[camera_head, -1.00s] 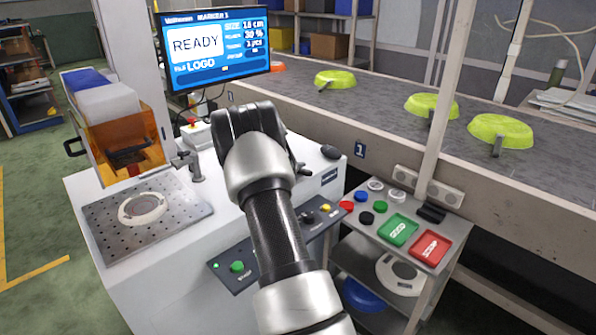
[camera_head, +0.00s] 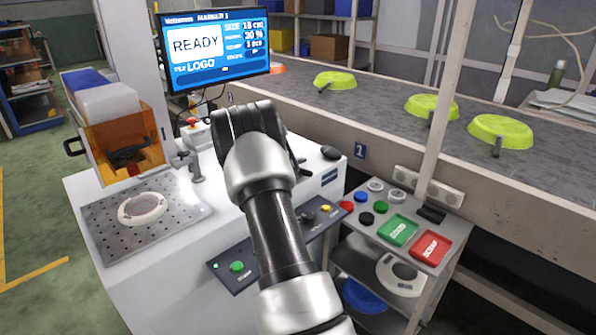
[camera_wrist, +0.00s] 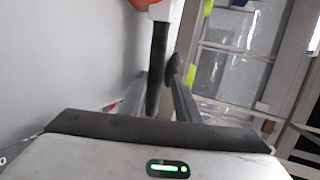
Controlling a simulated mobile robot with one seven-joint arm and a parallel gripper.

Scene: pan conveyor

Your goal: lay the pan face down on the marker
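In the wrist view a dark bar (camera_wrist: 157,65) appears between the grey fingers. I cannot tell whether they hold it.
A monitor (camera_head: 215,45) reading READY stands behind my gripper. An orange-fronted marker head (camera_head: 125,145) is above the plate. A button panel (camera_head: 240,268) is at the cabinet front. A small cart (camera_head: 450,265) with green and red pads stands at right.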

